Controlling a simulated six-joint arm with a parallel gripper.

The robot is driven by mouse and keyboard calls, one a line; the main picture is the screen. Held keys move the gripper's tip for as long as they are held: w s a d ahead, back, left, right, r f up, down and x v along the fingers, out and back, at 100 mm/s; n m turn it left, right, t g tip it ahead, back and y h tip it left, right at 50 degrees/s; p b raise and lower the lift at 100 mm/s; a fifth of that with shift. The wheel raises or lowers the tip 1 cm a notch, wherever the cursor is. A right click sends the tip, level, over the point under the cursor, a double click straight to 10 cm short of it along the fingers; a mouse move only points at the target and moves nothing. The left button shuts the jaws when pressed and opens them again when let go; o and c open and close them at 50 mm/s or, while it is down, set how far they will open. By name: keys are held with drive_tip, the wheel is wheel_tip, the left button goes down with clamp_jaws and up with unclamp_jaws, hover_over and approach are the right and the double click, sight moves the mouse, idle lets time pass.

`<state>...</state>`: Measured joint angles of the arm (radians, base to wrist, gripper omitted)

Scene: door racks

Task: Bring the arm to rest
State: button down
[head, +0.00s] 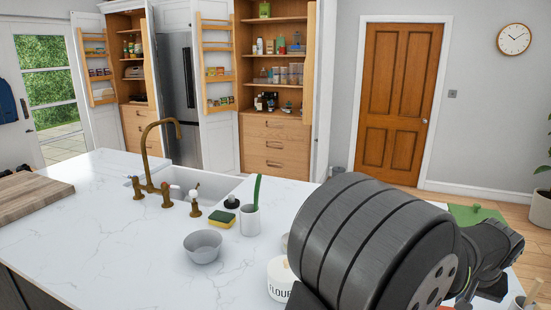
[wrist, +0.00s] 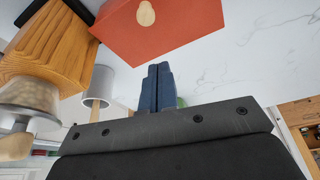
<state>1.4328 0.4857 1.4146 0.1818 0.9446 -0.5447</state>
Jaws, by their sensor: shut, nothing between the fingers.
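My gripper (wrist: 158,70) shows in the wrist view as two blue fingers pressed together, with nothing between them. The fingers are apart from the things around them. In the head view my dark, ribbed arm fills the lower right and hides part of the worktop. I cannot make out the fingers there.
In the wrist view, an orange-red slab (wrist: 165,36), a wooden block (wrist: 52,45) and a grey-white cup (wrist: 98,86) are close to the fingers. In the head view, a flour canister (head: 280,279), metal bowl (head: 203,247) and sponge (head: 222,218) stand on the white worktop (head: 100,235).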

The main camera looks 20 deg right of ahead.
drive_tip(key=x, duration=0.3)
drive_tip(key=shift+f, duration=0.2)
drive_tip(key=shift+s+a, duration=0.7)
drive_tip(key=shift+a, duration=0.3)
drive_tip(key=shift+s+a+f, duration=0.1)
drive_tip(key=shift+s+a, duration=0.2)
drive_tip(key=shift+a, duration=0.15)
drive_tip(key=shift+d, duration=0.1)
